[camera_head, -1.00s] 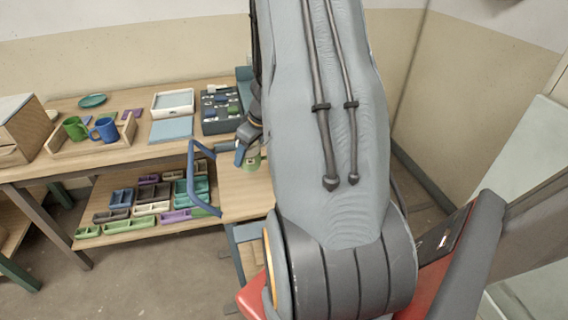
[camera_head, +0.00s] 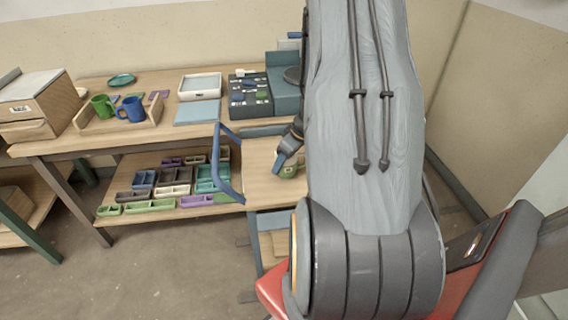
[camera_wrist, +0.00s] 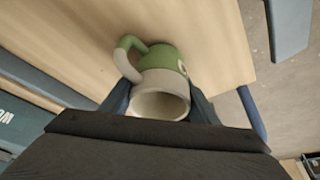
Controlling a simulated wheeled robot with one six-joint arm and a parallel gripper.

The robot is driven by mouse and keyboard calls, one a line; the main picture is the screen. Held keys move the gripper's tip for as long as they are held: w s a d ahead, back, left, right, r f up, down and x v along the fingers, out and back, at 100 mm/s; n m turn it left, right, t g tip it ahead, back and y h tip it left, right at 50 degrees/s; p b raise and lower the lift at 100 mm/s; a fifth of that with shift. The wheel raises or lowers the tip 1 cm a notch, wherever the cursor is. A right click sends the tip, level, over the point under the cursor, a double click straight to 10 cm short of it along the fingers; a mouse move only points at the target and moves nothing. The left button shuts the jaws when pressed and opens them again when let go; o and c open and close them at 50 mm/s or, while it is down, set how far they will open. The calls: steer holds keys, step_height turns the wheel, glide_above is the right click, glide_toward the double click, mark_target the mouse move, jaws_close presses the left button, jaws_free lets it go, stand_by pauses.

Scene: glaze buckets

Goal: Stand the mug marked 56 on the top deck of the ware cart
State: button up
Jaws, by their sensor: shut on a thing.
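A green and pale mug (camera_head: 289,172) is held at the cart's wooden top deck (camera_head: 260,190). My gripper (camera_head: 284,160) is shut on it. In the wrist view the mug (camera_wrist: 160,78) sits between the two fingers, its pale open rim toward the camera and its handle to the left. A pale round mark shows at its side, but the number cannot be read. The deck (camera_wrist: 75,35) lies right behind the mug's green base; I cannot tell whether they touch. The ware cart has a blue push handle (camera_head: 226,165) at its left.
A workbench at the left bears a wooden tray (camera_head: 153,118) with a green mug (camera_head: 103,106) and a blue mug (camera_head: 131,109). A dark compartment box (camera_head: 250,97) stands near the cart. The deck left of the held mug is bare.

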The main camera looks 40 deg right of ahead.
steer(key=shift+f, duration=0.15)
steer(key=o, duration=1.2)
steer(key=shift+o, duration=0.2)
steer(key=p+v, duration=0.4)
steer(key=v, duration=0.8)
steer(key=w+a+r+m+h, duration=0.25)
steer(key=w+a+r, duration=0.25)
steer(key=a+r, duration=0.35)
steer(key=s+a+r+g, duration=0.1)
steer(key=s+a, duration=0.4)
steer(key=a, duration=0.5)
steer(key=s+a+r+g+y, duration=0.1)
steer(key=s+a, duration=0.4)
steer(key=a, duration=0.5)
steer(key=shift+s+a, duration=0.25)
steer(key=shift+s, duration=0.1)
steer(key=shift+y, duration=0.25)
